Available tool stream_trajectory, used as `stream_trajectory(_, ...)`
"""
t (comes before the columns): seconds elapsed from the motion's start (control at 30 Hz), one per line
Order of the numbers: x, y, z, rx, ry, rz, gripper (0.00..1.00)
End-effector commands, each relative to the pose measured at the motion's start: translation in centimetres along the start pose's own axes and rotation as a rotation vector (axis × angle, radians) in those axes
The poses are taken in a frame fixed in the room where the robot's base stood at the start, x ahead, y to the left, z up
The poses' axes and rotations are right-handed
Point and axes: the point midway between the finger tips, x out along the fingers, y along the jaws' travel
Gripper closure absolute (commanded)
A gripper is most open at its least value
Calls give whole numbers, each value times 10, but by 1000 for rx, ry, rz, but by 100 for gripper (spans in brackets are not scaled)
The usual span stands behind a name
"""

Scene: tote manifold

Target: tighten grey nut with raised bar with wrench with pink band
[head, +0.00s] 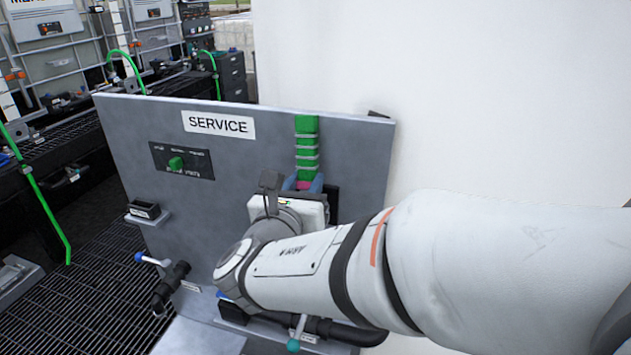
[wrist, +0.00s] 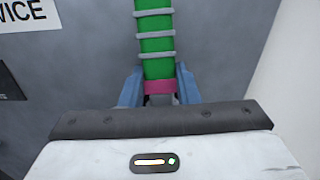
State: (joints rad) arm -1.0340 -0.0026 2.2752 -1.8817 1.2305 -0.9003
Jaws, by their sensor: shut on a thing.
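The wrench has a green handle (head: 307,140) with grey rings and a pink band (wrist: 160,87). It stands upright in front of the grey service panel, handle pointing up; I cannot tell whether it touches the panel. My gripper (head: 304,184) is shut on the wrench at the pink band, with one blue finger on each side, as the wrist view shows (wrist: 160,92). The wrench's lower end is hidden behind my gripper. I cannot make out the grey nut with raised bar in either view.
The grey panel (head: 235,165) carries a SERVICE label (head: 218,124) and a dark plate with a green knob (head: 176,163). A small shelf (head: 147,217) and black pipes (head: 171,287) with a blue-handled valve (head: 150,259) are lower left. A white wall (head: 450,100) stands right.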

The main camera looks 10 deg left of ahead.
Motion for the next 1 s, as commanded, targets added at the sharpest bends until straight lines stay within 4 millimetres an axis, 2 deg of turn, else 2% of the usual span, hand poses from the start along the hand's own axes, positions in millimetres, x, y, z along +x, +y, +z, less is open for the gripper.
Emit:
stream_trajectory(0.03, 0, -2, -11, 17, 16, -1, 100)
stream_trajectory(0.27, -3, -3, -8, 46, 17, 2, 100)
stream_trajectory(1.0, -48, -2, -1, 49, 6, 5, 100)
